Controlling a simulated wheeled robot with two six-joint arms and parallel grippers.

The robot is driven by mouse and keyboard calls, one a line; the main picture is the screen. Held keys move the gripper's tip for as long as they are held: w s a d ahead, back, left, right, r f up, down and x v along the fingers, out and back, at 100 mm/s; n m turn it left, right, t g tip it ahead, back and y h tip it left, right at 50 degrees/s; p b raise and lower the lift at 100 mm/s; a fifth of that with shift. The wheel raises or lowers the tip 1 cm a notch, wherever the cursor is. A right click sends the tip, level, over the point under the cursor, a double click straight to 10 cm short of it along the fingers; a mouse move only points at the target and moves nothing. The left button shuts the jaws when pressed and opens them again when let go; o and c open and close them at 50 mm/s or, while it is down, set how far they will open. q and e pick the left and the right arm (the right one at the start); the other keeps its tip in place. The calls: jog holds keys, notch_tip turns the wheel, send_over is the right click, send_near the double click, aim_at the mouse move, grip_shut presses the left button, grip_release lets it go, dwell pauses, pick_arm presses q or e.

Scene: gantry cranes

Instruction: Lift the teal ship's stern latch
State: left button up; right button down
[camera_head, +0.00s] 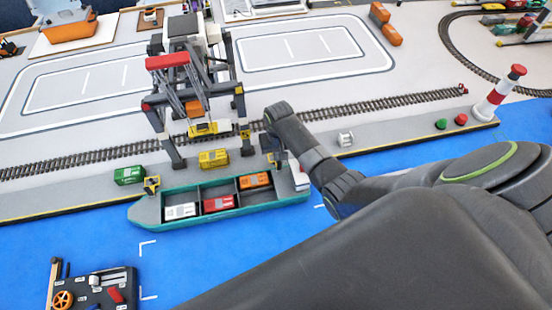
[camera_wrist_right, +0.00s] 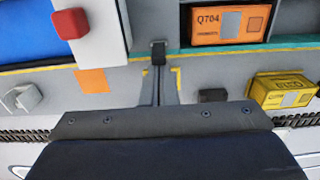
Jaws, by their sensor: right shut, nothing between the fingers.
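The teal ship (camera_head: 185,222) lies along the quay in the head view, pointed bow to the left and white stern cabin (camera_head: 299,176) to the right. A yellow and black latch fitting (camera_head: 152,186) stands at its bow end. My right gripper (camera_head: 277,160) points down at the quay edge beside the stern. In the right wrist view, my right gripper (camera_wrist_right: 159,54) is shut and empty, its tips close to the teal rim (camera_wrist_right: 200,49). A yellow outline (camera_wrist_right: 178,74) shows around the fingers. The stern latch is not clearly visible; the gripper covers that spot. My left gripper is not in view.
The ship holds white, red and orange containers (camera_head: 254,180). A yellow container (camera_head: 214,158) and a green one (camera_head: 129,175) sit on the quay. A gantry crane (camera_head: 190,75) stands over the rails behind. The blue water area in front is mostly clear.

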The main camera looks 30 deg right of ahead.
jog(key=shift+s+a+r+p, duration=0.15)
jog(key=shift+s+p, duration=0.5)
jog(key=shift+s, duration=0.05)
jog(key=shift+s+f, duration=0.1)
jog(key=shift+f, duration=0.1)
jog(key=shift+s+a+f+p, duration=0.25)
jog(key=shift+s+f, duration=0.35)
jog(key=shift+s, duration=0.2)
jog(key=shift+s+a+f+p, duration=0.25)
jog(key=shift+s+f, duration=0.3)
jog(key=shift+s, duration=0.2)
notch_tip(320, 180, up, 10)
jog(key=s, duration=0.3)
jog(key=shift+a, duration=0.35)
jog(key=shift+w, duration=0.1)
dwell(0.3)
